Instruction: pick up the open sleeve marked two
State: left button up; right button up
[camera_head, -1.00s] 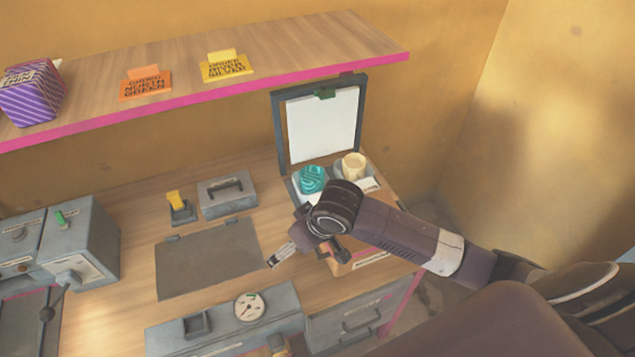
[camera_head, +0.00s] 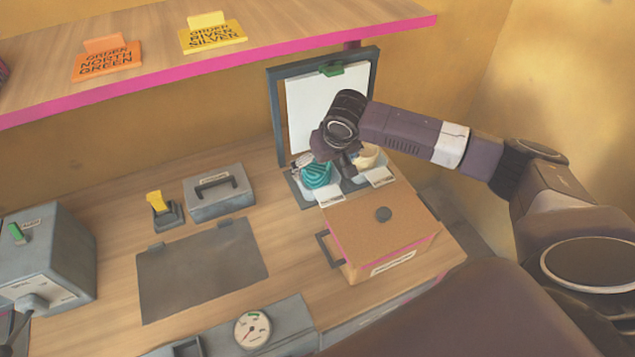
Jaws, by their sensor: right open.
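I cannot make out a mark reading two on anything, so I cannot tell which thing is the open sleeve. A teal patterned item (camera_head: 317,175) and a cream round item (camera_head: 368,157) sit in the grey trays at the back right, with small white labels (camera_head: 331,197) too small to read. My right gripper (camera_head: 326,168) is open just above and around the teal item, pointing down. I cannot tell whether it touches it. The gripper partly hides both items. My left gripper is out of view.
A cork-topped box (camera_head: 372,222) with a side handle stands in front of the trays. A framed white board (camera_head: 303,112) rises behind them. A grey handled box (camera_head: 219,193) and a dark mat (camera_head: 202,268) lie left. A pink-edged shelf (camera_head: 290,30) overhangs the back.

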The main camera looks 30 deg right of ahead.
jog(key=p+x, duration=0.1)
jog(key=x, duration=0.1)
jog(key=p+x, duration=0.1)
jog(key=x, duration=0.2)
jog(key=shift+a+f, duration=0.25)
jog(key=shift+f, duration=0.1)
jog(key=shift+w+f, duration=0.1)
jog(key=shift+f, duration=0.2)
jog(key=c, duration=1.2)
notch_tip(320, 180, up, 10)
jog(key=shift+r+b, duration=0.1)
jog(key=shift+b, duration=1.1)
notch_tip(320, 180, up, 7)
jog(key=p, duration=0.5)
jog(key=shift+n, duration=0.5)
jog(key=s+a+b, duration=0.3)
jog(key=s, duration=0.2)
jog(key=s+a+r+b, duration=0.1)
jog(key=s+a+b, duration=0.1)
jog(key=s+a, duration=0.2)
jog(key=s+a+b, duration=0.3)
jog(key=s, duration=0.3)
jog(key=shift+s+a+r+b, duration=0.3)
